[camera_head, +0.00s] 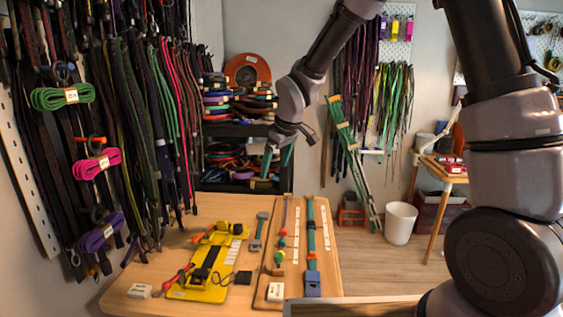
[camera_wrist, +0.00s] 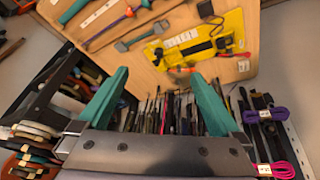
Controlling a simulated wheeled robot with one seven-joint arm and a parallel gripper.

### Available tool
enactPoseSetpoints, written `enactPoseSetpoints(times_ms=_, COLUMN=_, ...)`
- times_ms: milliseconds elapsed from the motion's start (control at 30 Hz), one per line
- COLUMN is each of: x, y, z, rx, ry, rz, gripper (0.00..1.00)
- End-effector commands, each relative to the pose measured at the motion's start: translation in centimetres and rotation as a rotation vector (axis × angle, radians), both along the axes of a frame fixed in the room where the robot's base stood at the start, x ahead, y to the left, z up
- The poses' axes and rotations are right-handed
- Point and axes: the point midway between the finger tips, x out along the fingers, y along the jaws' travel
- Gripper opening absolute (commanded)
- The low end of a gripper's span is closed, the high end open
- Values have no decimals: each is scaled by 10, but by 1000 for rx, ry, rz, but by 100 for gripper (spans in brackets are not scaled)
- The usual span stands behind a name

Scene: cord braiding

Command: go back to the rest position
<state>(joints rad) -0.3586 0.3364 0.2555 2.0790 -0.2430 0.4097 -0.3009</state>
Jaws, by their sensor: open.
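My gripper (camera_head: 276,166) is raised above the back edge of the wooden table (camera_head: 188,232) in the head view, in front of the dark shelf. Its two teal fingers are apart with nothing between them. In the wrist view my gripper (camera_wrist: 160,73) also shows open and empty, with hanging cords and the table beyond the fingers. It touches nothing that I can see.
A yellow board (camera_head: 207,285) with tools and a wooden board (camera_head: 293,210) with cords lie on the table. Cords hang on the left wall, with green (camera_head: 62,96), pink (camera_head: 97,163) and purple (camera_head: 101,231) bundles. A white bin (camera_head: 400,223) stands on the floor.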

Motion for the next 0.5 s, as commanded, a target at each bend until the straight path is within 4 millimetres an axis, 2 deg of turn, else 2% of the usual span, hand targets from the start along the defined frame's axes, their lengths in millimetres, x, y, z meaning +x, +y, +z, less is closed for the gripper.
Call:
enactPoseSetpoints(times_ms=33, x=0, y=-24, z=26, rx=9, ry=-16, rz=-72, gripper=100)
enactPoseSetpoints(times_ms=200, x=-19, y=-100, z=92, rx=55, ry=-32, rz=-324, gripper=100)
enactPoseSetpoints(times_ms=367, x=-55, y=-162, z=141, rx=128, ry=-39, rz=-557, gripper=100)
enactPoseSetpoints(times_ms=500, x=-96, y=-208, z=173, rx=217, ry=-41, rz=-751, gripper=100)
